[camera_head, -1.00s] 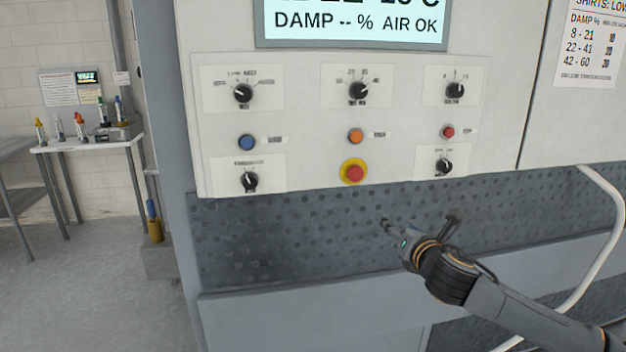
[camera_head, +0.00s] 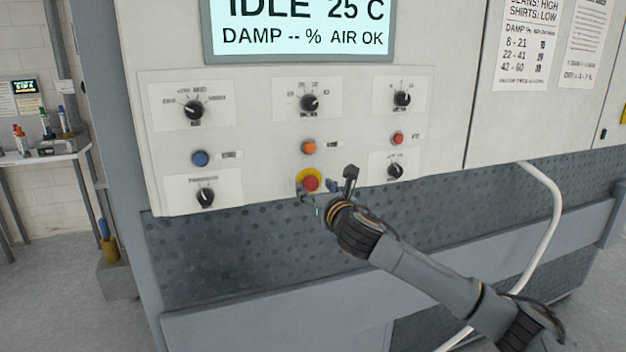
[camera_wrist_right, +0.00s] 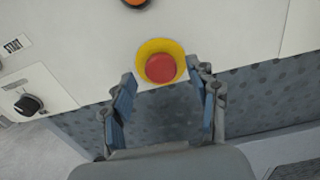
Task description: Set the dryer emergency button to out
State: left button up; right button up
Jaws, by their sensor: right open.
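The dryer emergency button (camera_head: 310,182) is a red mushroom head on a yellow round base, low on the white control panel (camera_head: 240,150). In the right wrist view the red button (camera_wrist_right: 160,68) sits just beyond and between my fingertips. My right gripper (camera_head: 328,184) is open, with its fingers on either side of the button's lower edge in the head view. In the right wrist view my right gripper (camera_wrist_right: 163,85) is empty, its blue-padded fingers spread. I cannot tell if a finger touches the yellow base. My left gripper is not in view.
An orange button (camera_head: 308,147) is above the emergency button. A black knob (camera_head: 395,171) is to its right and another knob (camera_head: 205,196) to its left. A dark dotted strip (camera_head: 240,245) runs below the panel. A white curved rail (camera_head: 548,215) stands at right.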

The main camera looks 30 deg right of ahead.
aim_at(310, 183)
jog(key=shift+x, duration=1.25)
jog(key=shift+c, duration=0.5)
grip_shut()
